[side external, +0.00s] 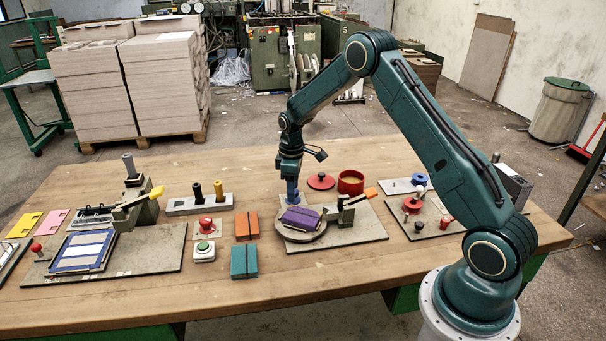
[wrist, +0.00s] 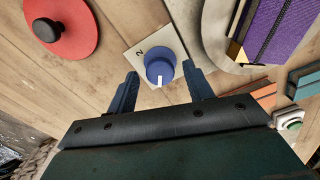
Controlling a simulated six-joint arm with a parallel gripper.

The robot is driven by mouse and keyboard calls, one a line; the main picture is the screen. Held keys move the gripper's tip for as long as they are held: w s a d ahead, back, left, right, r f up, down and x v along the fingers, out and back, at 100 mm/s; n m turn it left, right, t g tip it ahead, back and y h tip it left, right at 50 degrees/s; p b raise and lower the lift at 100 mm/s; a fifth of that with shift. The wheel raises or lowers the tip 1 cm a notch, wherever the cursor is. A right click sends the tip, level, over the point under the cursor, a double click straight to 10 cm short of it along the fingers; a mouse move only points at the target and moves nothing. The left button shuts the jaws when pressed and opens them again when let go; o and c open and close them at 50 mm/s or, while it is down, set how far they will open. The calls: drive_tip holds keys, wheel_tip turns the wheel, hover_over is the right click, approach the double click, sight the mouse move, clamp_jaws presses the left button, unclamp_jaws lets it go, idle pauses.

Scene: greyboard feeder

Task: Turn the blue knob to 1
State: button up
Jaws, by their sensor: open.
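The blue knob (wrist: 160,68) sits on a small light plate (wrist: 138,54) in the wrist view. A white mark on the knob points toward the bottom of that picture, toward my gripper's body. A "2" shows on the plate at upper left of the knob; no other numeral is readable. My gripper (wrist: 159,72) is open, with one blue finger on each side of the knob and a visible gap on both sides. In the side external view my gripper (side external: 292,193) points down at the table behind the purple block; the knob cannot be made out there.
A purple block (side external: 300,218) lies on a round grey disc (side external: 300,238) close by. A red lid (side external: 321,181) with a black handle and a red pot (side external: 350,182) stand near my gripper. Orange (side external: 246,225) and teal (side external: 244,261) blocks lie in front.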

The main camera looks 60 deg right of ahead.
drive_tip(key=shift+r, duration=0.1)
wheel_tip(320, 180, up, 14)
idle(0.7)
idle(0.3)
drive_tip(key=s+a+r+m+t, duration=0.3)
drive_tip(key=s+a+r, duration=0.8)
drive_tip(key=s+r, duration=0.35)
drive_tip(key=s+a+f+m+t, duration=0.1)
drive_tip(key=s+a, duration=0.1)
drive_tip(key=s, duration=0.7)
drive_tip(key=s+a+m+t, duration=0.1)
drive_tip(key=s+a, duration=0.2)
drive_tip(key=s, duration=0.6)
drive_tip(key=shift+s+a+f+t, duration=0.15)
drive_tip(key=shift+a+f+t, duration=0.15)
drive_tip(key=shift+f, duration=0.1)
